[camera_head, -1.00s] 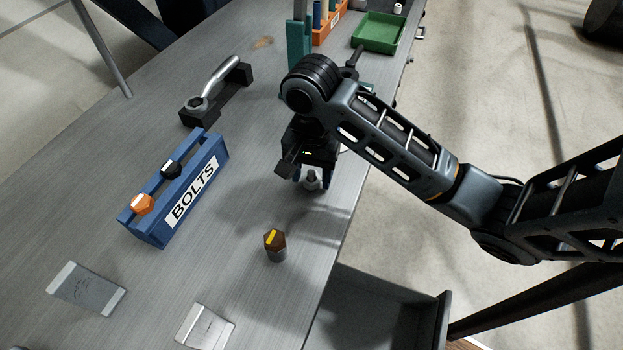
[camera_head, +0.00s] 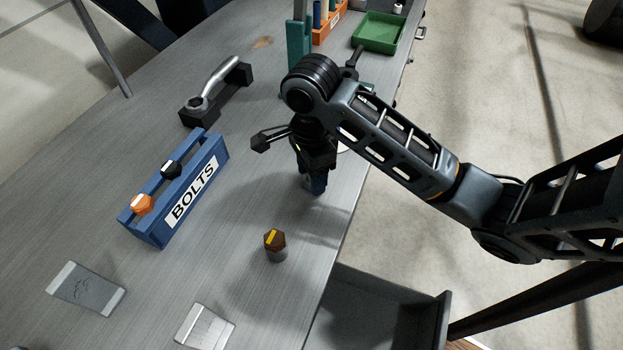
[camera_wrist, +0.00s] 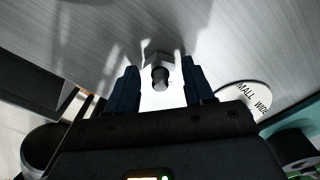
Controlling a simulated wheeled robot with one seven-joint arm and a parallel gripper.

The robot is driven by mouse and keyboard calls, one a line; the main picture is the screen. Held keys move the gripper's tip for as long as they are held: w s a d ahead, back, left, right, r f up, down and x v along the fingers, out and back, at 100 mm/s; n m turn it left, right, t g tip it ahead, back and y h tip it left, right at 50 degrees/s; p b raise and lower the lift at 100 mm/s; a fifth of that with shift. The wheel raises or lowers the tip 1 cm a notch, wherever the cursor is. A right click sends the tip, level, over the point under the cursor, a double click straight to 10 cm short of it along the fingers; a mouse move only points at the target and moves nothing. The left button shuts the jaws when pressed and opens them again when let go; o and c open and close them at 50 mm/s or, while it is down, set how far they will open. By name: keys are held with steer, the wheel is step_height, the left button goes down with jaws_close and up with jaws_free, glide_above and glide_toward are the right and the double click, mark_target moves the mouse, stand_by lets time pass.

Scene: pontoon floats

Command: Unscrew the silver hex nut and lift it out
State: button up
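The silver hex nut (camera_wrist: 161,62) shows in the wrist view, with a dark round bolt end (camera_wrist: 160,78) in its middle. My gripper (camera_wrist: 161,68) has its two blue fingers either side of the nut. A gap shows between each finger and the nut, so the fingers look open. In the head view my gripper (camera_head: 314,190) is low over the bench, right of the bolts rack, and hides the nut.
A brown hex-headed piece (camera_head: 274,241) with a yellow mark stands in front of my gripper. The blue BOLTS rack (camera_head: 187,198) is to the left. A wrench (camera_head: 217,85) lies on a black holder. A green tray (camera_head: 379,33) is at the back. A round white label (camera_wrist: 244,96) lies beside the nut.

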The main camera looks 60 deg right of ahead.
steer(key=c, duration=0.8)
steer(key=n, duration=1.2)
steer(key=shift+n, duration=0.8)
steer(key=n, duration=0.7)
steer(key=shift+r, duration=0.1)
steer(key=n, duration=0.3)
steer(key=shift+n, duration=0.3)
